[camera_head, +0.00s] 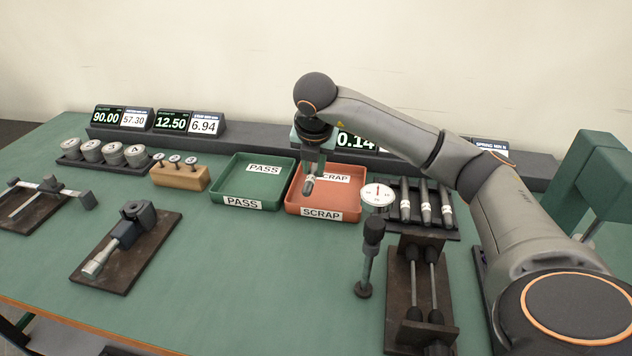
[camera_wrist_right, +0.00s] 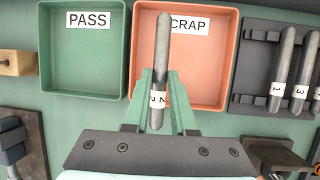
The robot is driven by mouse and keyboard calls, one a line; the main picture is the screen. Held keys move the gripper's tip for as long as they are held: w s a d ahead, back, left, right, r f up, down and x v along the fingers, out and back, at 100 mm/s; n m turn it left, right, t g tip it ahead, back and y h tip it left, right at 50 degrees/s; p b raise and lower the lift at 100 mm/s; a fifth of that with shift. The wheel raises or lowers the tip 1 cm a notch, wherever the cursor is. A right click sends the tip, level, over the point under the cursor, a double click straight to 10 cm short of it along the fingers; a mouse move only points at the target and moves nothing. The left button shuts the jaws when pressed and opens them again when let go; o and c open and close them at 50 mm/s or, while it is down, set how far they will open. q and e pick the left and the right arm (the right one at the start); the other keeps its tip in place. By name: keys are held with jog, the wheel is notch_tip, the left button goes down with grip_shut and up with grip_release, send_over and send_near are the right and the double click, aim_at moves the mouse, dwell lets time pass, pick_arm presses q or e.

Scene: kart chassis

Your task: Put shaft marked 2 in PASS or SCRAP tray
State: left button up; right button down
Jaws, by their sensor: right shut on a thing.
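The shaft marked 2 (camera_wrist_right: 163,45) is a grey rod with a white label. My right gripper (camera_wrist_right: 160,88) is shut on it near the label. In the head view the shaft (camera_head: 308,186) is over the orange SCRAP tray (camera_head: 347,217), towards its left side, below my right gripper (camera_head: 313,168). It appears to be above the tray floor; the exact height is hard to tell. The green PASS tray (camera_head: 222,182) stands just left of the SCRAP tray and is empty. The SCRAP tray (camera_wrist_right: 232,60) holds nothing else visible. My left gripper is not in view.
A dark rack (camera_head: 458,236) right of the SCRAP tray holds three other shafts. A dial gauge (camera_head: 377,194) stands in front of the SCRAP tray's right corner. A wooden block (camera_head: 170,178) with plugs sits left of PASS. Displays line the back. The front middle of the table is clear.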

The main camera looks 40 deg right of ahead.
aim_at(315, 167)
jog(key=shift+w+d+f, duration=0.35)
jog(key=shift+d+f, duration=0.05)
jog(key=shift+f, duration=0.2)
jog(key=shift+w+d+f, duration=0.35)
jog(key=shift+d+f, duration=0.05)
jog(key=shift+f, duration=0.15)
jog(key=shift+s+a+x, duration=0.1)
jog(key=shift+s+x, duration=0.05)
jog(key=shift+x, duration=0.8)
jog(key=shift+s+a+x, duration=0.1)
jog(key=shift+s+x, duration=0.1)
jog(key=shift+x, duration=0.8)
jog(key=shift+f, duration=0.15)
jog(key=c, duration=0.7)
grip_release()
jog(key=shift+c, duration=0.2)
